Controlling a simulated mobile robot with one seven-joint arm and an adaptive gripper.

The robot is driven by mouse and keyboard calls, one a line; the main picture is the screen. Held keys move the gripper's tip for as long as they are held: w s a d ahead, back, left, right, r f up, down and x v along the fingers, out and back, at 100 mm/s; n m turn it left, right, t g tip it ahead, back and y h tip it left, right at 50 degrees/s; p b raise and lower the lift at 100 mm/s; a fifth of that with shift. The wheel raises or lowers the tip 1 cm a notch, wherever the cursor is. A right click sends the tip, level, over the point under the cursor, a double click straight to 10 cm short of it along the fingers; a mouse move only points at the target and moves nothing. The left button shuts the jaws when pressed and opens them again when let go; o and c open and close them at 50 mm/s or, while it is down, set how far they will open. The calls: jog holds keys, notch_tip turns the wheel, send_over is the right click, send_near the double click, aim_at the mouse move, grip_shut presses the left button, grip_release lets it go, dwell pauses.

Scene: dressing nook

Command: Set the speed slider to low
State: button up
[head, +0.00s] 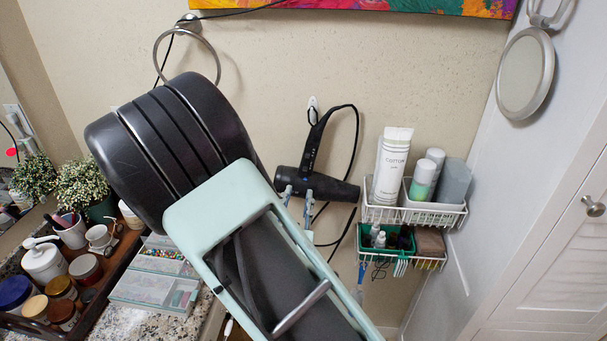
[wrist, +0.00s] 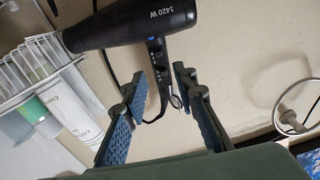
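A black hair dryer (head: 335,188) hangs on the wall, its handle upward and its barrel across below. In the wrist view, its barrel (wrist: 145,20) reads "1420 W". The handle (wrist: 158,75) carries a small blue button (wrist: 155,41) and small switches (wrist: 158,67) below it. I cannot tell which is the speed slider or its setting. My gripper (head: 298,196) is open and empty in front of the dryer. In the wrist view, the fingertips (wrist: 159,88) stand to either side of the handle, with visible gaps. I cannot judge the remaining depth to it.
A wire rack (head: 432,214) with bottles and a cotton tube hangs right of the dryer. A towel ring (head: 216,68) is at upper left. The black cord (head: 354,150) loops beside the dryer. A cluttered tray (head: 92,300) and clear boxes (head: 150,290) stand on the counter.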

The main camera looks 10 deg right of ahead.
aim_at(305, 169)
jog(key=b+x, duration=0.1)
jog(key=x, duration=0.9)
jog(key=shift+d, duration=0.1)
jog(key=shift+c, duration=0.3)
grip_shut()
